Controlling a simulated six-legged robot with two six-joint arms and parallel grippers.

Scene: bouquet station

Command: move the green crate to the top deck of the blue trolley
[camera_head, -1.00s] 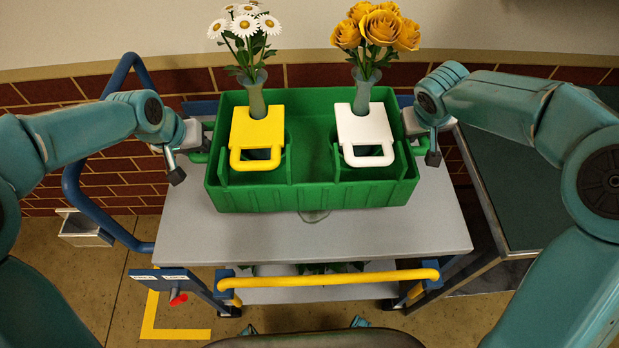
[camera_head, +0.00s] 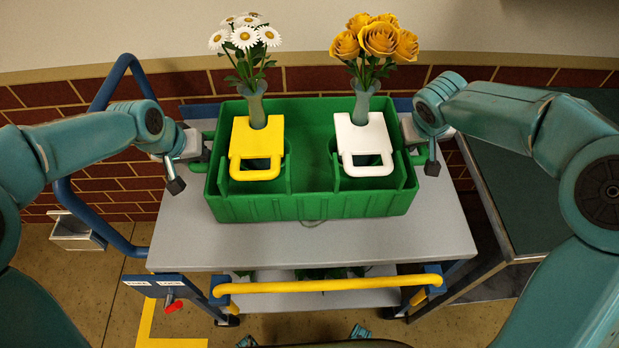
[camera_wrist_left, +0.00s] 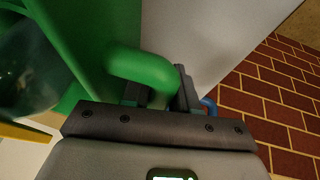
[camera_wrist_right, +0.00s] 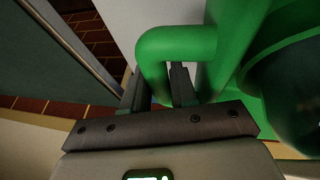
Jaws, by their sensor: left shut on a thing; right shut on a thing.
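The green crate (camera_head: 308,206) is over the grey top deck (camera_head: 425,236) of the blue trolley, toward its back; I cannot tell whether its base touches the deck. In it, a yellow holder (camera_head: 256,144) carries a vase of daisies (camera_head: 245,38), and a white holder (camera_head: 364,136) carries a vase of yellow roses (camera_head: 380,40). Both vases look upright. My left gripper (camera_head: 201,150) is shut on the crate's left handle (camera_wrist_left: 143,68). My right gripper (camera_head: 411,140) is shut on its right handle (camera_wrist_right: 175,45). The crate's underside is hidden.
A blue push handle (camera_head: 86,210) rises at the trolley's left. A yellow bar (camera_head: 320,287) crosses its front, beside a labelled panel with a red lever (camera_head: 172,304). A dark green table (camera_head: 520,180) stands close on the right. Bare deck lies before the crate.

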